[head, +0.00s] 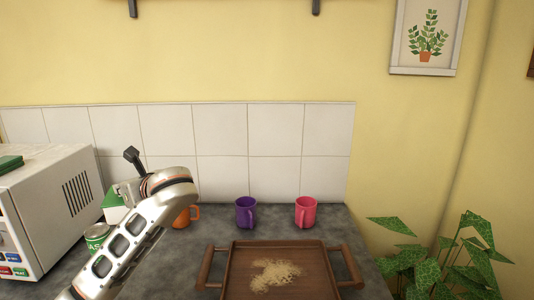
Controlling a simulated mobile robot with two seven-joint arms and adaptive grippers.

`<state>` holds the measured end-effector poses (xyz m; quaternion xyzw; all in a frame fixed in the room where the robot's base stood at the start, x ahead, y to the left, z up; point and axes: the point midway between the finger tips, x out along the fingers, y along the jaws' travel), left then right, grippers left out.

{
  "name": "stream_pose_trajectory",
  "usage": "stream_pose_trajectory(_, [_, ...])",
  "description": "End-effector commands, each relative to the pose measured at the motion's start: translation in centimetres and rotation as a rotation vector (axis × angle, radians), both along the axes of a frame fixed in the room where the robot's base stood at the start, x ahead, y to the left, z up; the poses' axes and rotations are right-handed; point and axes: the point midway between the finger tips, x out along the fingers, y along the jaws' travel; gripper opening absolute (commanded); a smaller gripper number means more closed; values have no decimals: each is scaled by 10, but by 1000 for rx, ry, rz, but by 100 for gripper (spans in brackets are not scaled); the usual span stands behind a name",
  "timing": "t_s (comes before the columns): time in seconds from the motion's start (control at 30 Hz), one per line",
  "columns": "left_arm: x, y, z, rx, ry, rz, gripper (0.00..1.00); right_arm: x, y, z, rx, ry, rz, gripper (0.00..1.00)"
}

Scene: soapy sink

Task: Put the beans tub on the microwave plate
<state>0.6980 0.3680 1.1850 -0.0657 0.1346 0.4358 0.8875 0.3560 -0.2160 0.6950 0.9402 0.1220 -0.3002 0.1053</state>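The beans tub cannot be made out in this view, and neither can the microwave plate. The white microwave (45,205) stands at the left edge, with its vented side and a few coloured buttons showing; its door and inside are out of view. My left arm rises from the bottom left and bends over the counter. A dark piece at its far end, perhaps part of my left gripper (132,156), stands up in front of the tiles; its fingers cannot be made out. My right gripper is out of view.
A green can (97,236) and a green-and-white box (115,206) stand beside the microwave, partly behind my arm. Orange (183,219), purple (245,212) and pink (306,212) mugs line the back. A wooden tray (233,272) holds a pale tangled heap. A plant (450,262) stands right.

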Motion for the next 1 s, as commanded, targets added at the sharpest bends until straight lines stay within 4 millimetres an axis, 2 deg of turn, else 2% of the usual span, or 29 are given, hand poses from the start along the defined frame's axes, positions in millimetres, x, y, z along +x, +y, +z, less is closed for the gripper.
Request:
stream_pose_trajectory(0.03, [-3,25,4,4,-2,35,0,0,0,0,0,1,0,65])
stream_pose_trajectory(0.2, [-14,83,12,2,-2,120,0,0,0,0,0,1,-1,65])
stream_pose_trajectory(0.3, [-20,108,17,1,-3,157,0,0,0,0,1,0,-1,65])
stream_pose_trajectory(0.57, [-34,152,28,1,-2,224,0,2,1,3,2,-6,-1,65])
stream_pose_trajectory(0.83, [-51,136,-1,0,1,202,0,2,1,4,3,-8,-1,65])
stream_pose_trajectory(1.0, [-72,122,-27,-1,3,181,0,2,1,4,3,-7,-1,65])
